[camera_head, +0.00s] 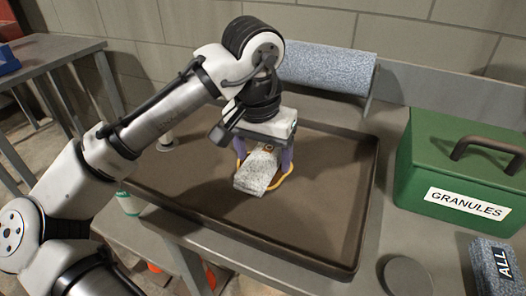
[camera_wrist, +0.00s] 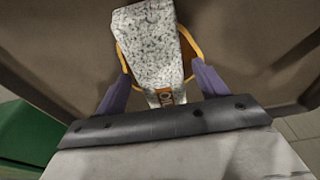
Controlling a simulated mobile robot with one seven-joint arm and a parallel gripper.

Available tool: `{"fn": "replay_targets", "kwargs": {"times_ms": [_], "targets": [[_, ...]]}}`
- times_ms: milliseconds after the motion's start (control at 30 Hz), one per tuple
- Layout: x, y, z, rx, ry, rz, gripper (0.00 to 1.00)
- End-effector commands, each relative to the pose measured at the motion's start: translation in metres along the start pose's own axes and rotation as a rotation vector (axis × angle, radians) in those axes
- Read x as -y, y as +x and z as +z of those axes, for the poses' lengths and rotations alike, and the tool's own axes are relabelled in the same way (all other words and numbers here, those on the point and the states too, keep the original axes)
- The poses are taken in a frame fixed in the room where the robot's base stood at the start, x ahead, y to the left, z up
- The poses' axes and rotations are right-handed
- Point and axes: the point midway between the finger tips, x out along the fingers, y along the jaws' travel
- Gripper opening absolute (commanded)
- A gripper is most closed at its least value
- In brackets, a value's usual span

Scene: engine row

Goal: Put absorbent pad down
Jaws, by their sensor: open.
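The absorbent pad (camera_head: 257,172) is a pale grey speckled block with a small orange label. It lies in the dark tray (camera_head: 345,262), over a yellow-orange ring (camera_head: 284,180) that shows around its edges. My gripper (camera_head: 264,163) is above the pad's rear end, with its purple fingers spread on either side. In the wrist view the pad (camera_wrist: 150,45) lies ahead of and between the fingers (camera_wrist: 160,74), with gaps visible at both sides. The ring (camera_wrist: 188,50) curves out beside it. The gripper hides part of the pad's rear end.
A blue-grey speckled roll (camera_head: 325,68) lies behind the tray. A green box (camera_head: 440,170) marked GRANULES and a speckled block (camera_head: 482,266) marked ALL stand at right. A grey disc (camera_head: 405,275) lies near the front. The tray's right part is clear; its rim is raised.

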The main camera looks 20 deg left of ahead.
Motion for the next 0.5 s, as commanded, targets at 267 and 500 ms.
{"fn": "replay_targets", "kwargs": {"times_ms": [267, 500], "targets": [[0.0, -0.016, -0.001, -0.001, 0.001, 0.0, 0.72], [0.0, -0.069, -0.002, -0.002, -0.001, -0.002, 0.72]]}}
